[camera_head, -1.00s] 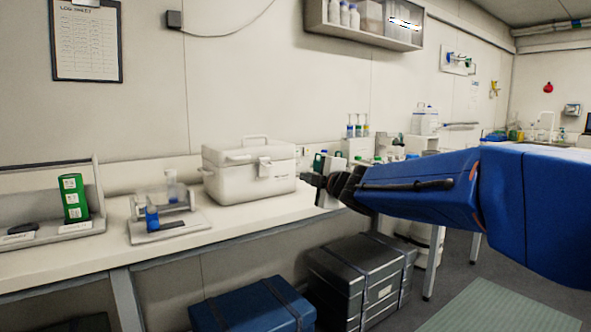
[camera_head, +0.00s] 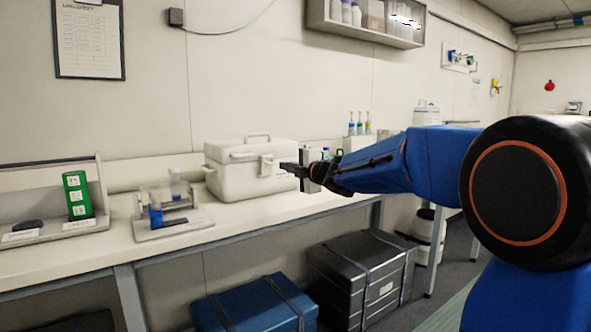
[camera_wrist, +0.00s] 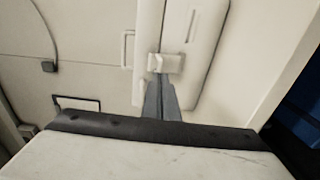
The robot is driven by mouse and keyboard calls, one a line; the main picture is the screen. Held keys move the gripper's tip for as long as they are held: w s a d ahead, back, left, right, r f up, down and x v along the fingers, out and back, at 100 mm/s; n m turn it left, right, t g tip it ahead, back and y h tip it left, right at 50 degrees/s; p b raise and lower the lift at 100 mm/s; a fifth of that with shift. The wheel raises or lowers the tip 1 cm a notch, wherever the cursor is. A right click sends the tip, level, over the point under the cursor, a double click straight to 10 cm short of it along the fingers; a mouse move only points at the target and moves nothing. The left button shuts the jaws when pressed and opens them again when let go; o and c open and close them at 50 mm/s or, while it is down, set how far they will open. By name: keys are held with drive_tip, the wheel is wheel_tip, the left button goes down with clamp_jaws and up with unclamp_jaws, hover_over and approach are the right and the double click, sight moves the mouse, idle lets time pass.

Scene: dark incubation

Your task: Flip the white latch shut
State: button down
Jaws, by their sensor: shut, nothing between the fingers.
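The white latch (camera_head: 267,165) is on the front of a white cooler box (camera_head: 230,187) on the bench, near the lid seam. In the wrist view the latch (camera_wrist: 168,63) is a small pale block across the seam between lid and body. My gripper (camera_head: 284,166) reaches in from the right with its tip at the latch. In the wrist view its fingers (camera_wrist: 158,82) are together and empty, their tips just below or against the latch. I cannot tell whether they touch. The cooler's lid (camera_head: 250,150) is down.
A clear-walled rack (camera_head: 170,215) stands left of the cooler, and a green block (camera_head: 76,194) in a tray sits farther left. Bottles stand on the bench behind my arm. A blue case (camera_head: 255,305) and a grey case (camera_head: 365,275) are on the floor below.

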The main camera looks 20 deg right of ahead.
sight(273, 163)
drive_tip(key=shift+x, duration=2.25)
drive_tip(key=shift+r, duration=0.1)
drive_tip(key=shift+w+a+r, duration=0.25)
drive_tip(key=shift+w+r, duration=0.35)
drive_tip(key=shift+r, duration=0.25)
